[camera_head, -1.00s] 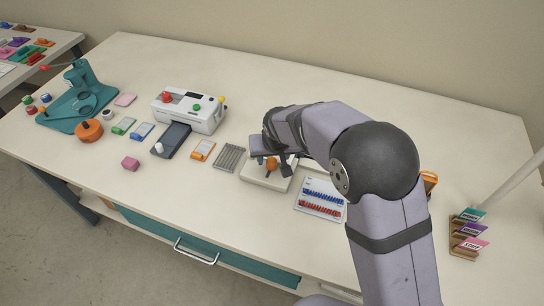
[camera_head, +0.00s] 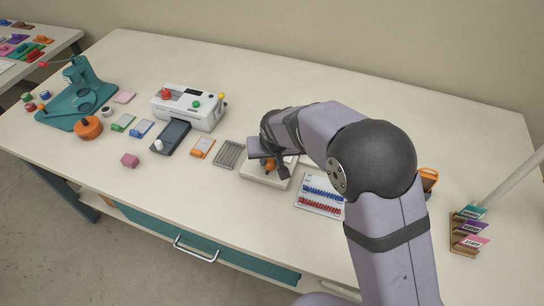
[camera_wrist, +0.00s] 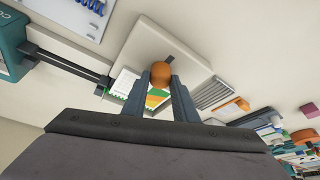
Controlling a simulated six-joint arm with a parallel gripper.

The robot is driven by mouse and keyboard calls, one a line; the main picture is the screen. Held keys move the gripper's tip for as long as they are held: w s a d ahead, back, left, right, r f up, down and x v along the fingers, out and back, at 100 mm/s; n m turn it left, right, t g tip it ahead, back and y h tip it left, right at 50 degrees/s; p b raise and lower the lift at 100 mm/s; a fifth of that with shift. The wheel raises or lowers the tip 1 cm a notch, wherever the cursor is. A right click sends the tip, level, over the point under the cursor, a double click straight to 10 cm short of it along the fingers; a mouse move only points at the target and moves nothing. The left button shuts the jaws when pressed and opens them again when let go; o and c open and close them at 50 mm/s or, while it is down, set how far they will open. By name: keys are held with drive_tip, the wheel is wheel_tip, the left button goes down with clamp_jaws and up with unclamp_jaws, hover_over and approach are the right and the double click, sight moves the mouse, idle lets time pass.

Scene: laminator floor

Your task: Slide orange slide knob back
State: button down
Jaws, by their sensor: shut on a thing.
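The orange slide knob (camera_head: 270,165) is a round ball on a white base plate (camera_head: 256,179) near the middle of the table. It also shows in the wrist view (camera_wrist: 160,73), between the tips of my two fingers. My gripper (camera_head: 267,162) is shut on the knob from above. In the wrist view my gripper (camera_wrist: 160,82) has one finger on each side of the ball. A dark slot end shows on the white plate just beyond the knob. My fingers and arm hide part of the plate, and the rest of the slot cannot be made out.
A grey grooved rack (camera_head: 229,154) lies left of the plate. A white board with blue and red pegs (camera_head: 319,197) lies to the right. A white machine (camera_head: 187,108) and a dark slider panel (camera_head: 171,139) stand further left. Bare tabletop lies in front.

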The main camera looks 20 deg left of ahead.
drive_tip(key=shift+s+f, duration=0.1)
drive_tip(key=shift+s, duration=0.7)
drive_tip(key=c, duration=1.4)
unclamp_jaws()
drive_tip(key=shift+s, duration=0.1)
drive_tip(key=shift+c, duration=0.2)
drive_tip(key=b+v, duration=0.2)
drive_tip(key=v, duration=0.5)
drive_tip(key=shift+r, duration=0.25)
